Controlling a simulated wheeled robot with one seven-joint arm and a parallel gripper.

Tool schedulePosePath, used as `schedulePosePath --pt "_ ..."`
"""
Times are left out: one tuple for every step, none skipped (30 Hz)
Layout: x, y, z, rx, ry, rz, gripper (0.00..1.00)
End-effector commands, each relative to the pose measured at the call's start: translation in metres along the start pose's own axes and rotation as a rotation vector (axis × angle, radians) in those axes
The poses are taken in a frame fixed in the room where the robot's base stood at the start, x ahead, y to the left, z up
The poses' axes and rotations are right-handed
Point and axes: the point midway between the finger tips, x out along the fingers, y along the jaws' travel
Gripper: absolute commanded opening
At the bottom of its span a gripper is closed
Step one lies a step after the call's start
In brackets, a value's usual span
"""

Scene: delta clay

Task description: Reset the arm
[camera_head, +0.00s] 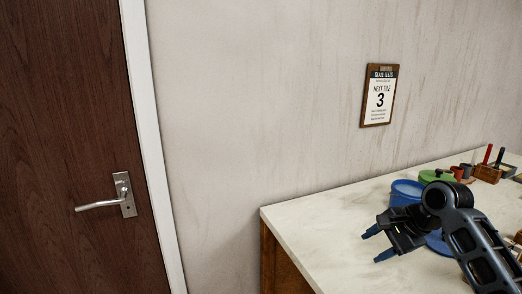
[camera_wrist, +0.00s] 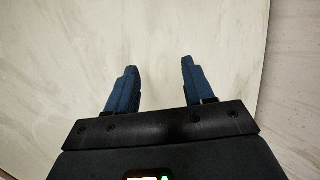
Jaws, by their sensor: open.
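My gripper (camera_head: 373,244) is at the end of my arm, in front of and above the left part of the countertop in the head view. Its two blue fingers are spread apart with nothing between them. In the wrist view my gripper (camera_wrist: 156,85) points at a pale, bare surface, and its fingers are open and empty. My arm reaches in from the lower right of the head view and hides part of the countertop behind it.
A pale countertop (camera_head: 315,222) holds a blue container (camera_head: 405,190), a green lidded pot (camera_head: 436,176) and several small items at the right. A clipboard sign (camera_head: 379,96) hangs on the wall. A brown door (camera_head: 65,120) with a metal handle stands at the left.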

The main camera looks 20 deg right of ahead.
Motion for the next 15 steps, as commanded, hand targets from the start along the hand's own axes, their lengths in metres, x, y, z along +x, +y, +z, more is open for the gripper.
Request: schedulePosePath --pt "0.017 -0.002 0.029 -0.032 -0.034 -0.052 0.53" --pt "0.025 -0.003 0.042 -0.052 -0.044 -0.085 0.53" --pt "0.033 -0.005 0.059 -0.077 -0.056 -0.129 0.53" --pt "0.039 -0.005 0.072 -0.096 -0.064 -0.161 0.53" --pt "0.045 -0.005 0.085 -0.112 -0.069 -0.191 0.53" --pt "0.052 -0.004 0.101 -0.132 -0.076 -0.23 0.53" --pt "0.056 -0.003 0.112 -0.145 -0.078 -0.257 0.53" --pt "0.06 -0.001 0.123 -0.159 -0.08 -0.283 0.53" --pt "0.064 0.002 0.135 -0.175 -0.078 -0.315 0.53" --pt "0.067 0.005 0.145 -0.187 -0.077 -0.337 0.53" --pt "0.069 0.008 0.154 -0.197 -0.074 -0.359 0.53" --pt "0.072 0.013 0.166 -0.211 -0.068 -0.386 0.53" --pt "0.074 0.017 0.174 -0.221 -0.064 -0.406 0.53" --pt "0.076 0.022 0.183 -0.232 -0.057 -0.424 0.53" --pt "0.078 0.029 0.194 -0.247 -0.047 -0.449 0.53"
